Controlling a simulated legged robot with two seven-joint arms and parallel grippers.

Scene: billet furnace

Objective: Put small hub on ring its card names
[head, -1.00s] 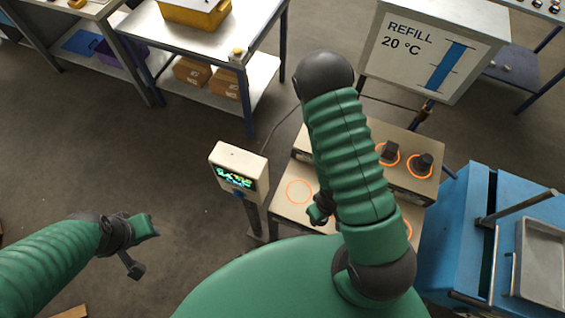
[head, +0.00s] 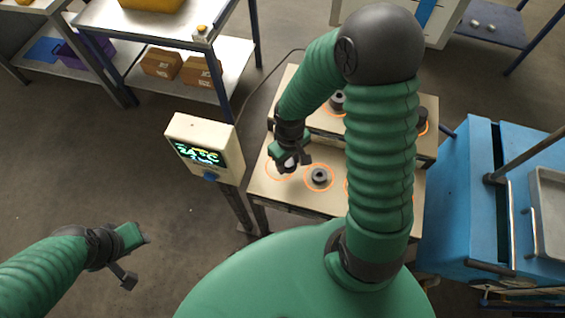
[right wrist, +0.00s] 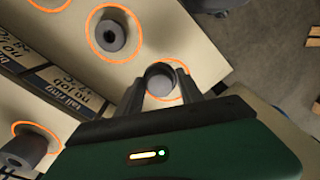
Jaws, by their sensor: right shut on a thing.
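Part of that ring (right wrist: 182,70) shows around the hub; I cannot tell whether the hub touches the bench. A second hub (head: 319,176) stands inside the neighbouring ring, and shows in the right wrist view too (right wrist: 112,36). Cards (right wrist: 62,82) on the step's face show upside-down words such as "tall ring" and "no job". My left gripper (head: 138,258) is open and empty over the floor.
A display post (head: 205,150) stands left of the bench (head: 262,190). More hubs stand on the raised back step, one (head: 338,102) beside my right arm. My arm hides part of the bench. A blue cabinet (head: 460,205) stands close on the right.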

